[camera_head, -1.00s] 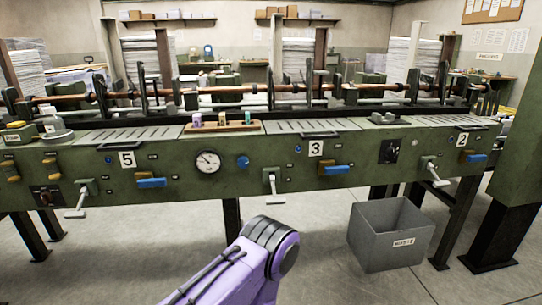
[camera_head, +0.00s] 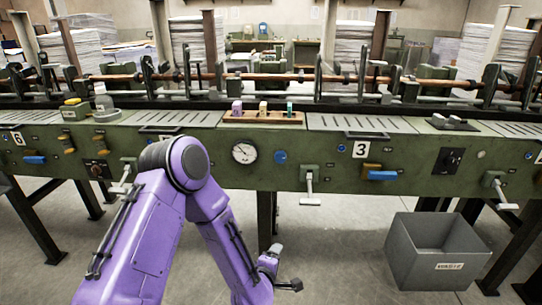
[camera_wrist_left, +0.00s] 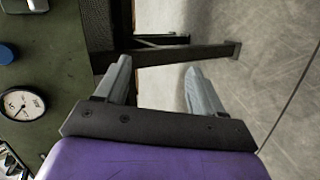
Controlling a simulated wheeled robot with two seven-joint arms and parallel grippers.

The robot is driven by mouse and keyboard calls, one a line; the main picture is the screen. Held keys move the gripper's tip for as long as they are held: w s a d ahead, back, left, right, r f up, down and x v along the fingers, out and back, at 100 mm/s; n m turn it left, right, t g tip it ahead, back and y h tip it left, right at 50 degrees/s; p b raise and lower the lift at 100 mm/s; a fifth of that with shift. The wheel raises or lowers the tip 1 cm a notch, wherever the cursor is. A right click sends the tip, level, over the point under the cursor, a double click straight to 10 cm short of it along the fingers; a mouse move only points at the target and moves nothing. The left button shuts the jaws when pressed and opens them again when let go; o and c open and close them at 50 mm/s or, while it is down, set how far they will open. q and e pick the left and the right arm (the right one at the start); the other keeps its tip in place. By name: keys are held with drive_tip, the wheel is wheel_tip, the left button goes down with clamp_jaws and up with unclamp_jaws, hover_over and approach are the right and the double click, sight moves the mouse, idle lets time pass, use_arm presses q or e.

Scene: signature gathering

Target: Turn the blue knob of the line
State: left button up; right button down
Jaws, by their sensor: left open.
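The round blue knob (camera_head: 280,157) sits on the front face of the green machine line (camera_head: 325,177), just right of a white dial gauge (camera_head: 244,152). In the left wrist view the blue knob (camera_wrist_left: 6,54) is at the left edge, above the gauge (camera_wrist_left: 22,103). My left gripper (camera_head: 287,268) is low in front of the line, below the knob and apart from it. In the left wrist view its two grey fingers (camera_wrist_left: 158,70) are spread with nothing between them. My right gripper is not in view.
Blue-handled levers (camera_head: 380,175) and grey T-handles (camera_head: 310,190) jut from the panel. A grey waste bin (camera_head: 437,262) stands on the floor at right. Dark legs carry the line. A wooden tray (camera_head: 265,118) with small stamps lies on top.

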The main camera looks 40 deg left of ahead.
use_arm(q)
drive_tip(key=w+a+r+n+t+y, duration=0.25)
drive_tip(key=w+r+n, duration=0.3)
drive_tip(key=r, duration=0.45)
drive_tip(key=n+t+y+p, duration=0.1)
drive_tip(key=n+t+y, duration=0.1)
drive_tip(key=n, duration=0.4)
approach(280, 158)
drive_tip(key=shift+h, duration=0.25)
drive_tip(key=x, duration=0.7)
drive_tip(key=shift+w+a+p, duration=0.15)
drive_tip(key=shift+a+p, duration=0.1)
drive_tip(key=shift+p, duration=0.15)
drive_tip(key=shift+w+a, duration=0.2)
drive_tip(key=shift+w, duration=0.25)
drive_tip(key=c, duration=1)
